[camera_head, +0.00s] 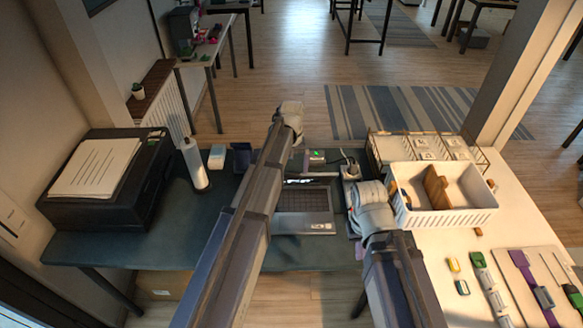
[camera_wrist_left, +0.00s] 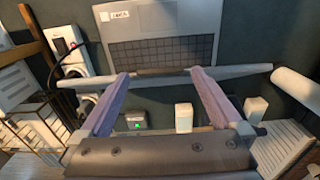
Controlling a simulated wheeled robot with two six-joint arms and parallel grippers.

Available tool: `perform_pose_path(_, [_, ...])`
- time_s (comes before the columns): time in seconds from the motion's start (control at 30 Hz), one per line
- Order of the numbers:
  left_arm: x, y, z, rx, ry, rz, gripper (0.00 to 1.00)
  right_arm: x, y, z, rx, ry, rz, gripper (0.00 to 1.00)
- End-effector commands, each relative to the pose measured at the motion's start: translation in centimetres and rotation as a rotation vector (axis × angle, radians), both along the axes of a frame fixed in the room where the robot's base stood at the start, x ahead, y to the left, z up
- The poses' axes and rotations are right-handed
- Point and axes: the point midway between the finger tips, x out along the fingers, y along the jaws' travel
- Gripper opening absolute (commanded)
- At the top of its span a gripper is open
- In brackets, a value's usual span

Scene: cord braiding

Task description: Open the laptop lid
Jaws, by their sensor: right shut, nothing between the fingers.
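The laptop (camera_head: 304,200) stands on the dark desk with its keyboard exposed, and a sliver of lit screen shows behind the keyboard. In the left wrist view its keyboard base (camera_wrist_left: 165,50) appears upside down. A thin grey bar, which looks like the lid (camera_wrist_left: 240,72) seen edge-on, crosses below it. My left gripper (camera_wrist_left: 160,73) is open, its two purple fingers apart with their tips at that edge; contact cannot be told. In the head view my left forearm hides part of the laptop. My right gripper (camera_head: 357,235) is shut and empty, right of the laptop and partly hidden by its wrist.
A power strip (camera_head: 350,170) with a plug and a small box with a green light (camera_head: 316,156) are behind the laptop. A paper roll (camera_head: 194,165) and a printer (camera_head: 110,195) stand left. A white basket (camera_head: 450,216) and wire rack (camera_head: 390,147) stand right.

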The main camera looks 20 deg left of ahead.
Motion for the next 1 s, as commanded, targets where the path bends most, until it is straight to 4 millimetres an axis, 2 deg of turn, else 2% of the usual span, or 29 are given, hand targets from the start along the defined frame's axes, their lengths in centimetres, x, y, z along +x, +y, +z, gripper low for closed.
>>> perform_pose_path(0.27, [0.1, 0.0, 0.1, 0.001, -0.002, 0.0, 1.0, 0.0, 0.0, 0.2, 0.0, 0.0, 0.0, 0.0])
perform_pose_path(0.43, [0.1, 0.0, 1.1, 0.001, -0.002, 0.001, 1.0, 0.0, 0.0, 1.1, 0.0, 0.0, -0.001, 0.0])
perform_pose_path(0.9, [0.1, 0.0, 7.0, 0.0, -0.001, 0.0, 1.0, 0.0, 0.0, 7.0, 0.003, 0.0, -0.013, 0.0])
perform_pose_path(1.0, [0.1, 0.0, 7.7, 0.0, -0.001, 0.0, 1.0, 0.0, 0.0, 7.7, 0.002, -0.001, -0.014, 0.0])
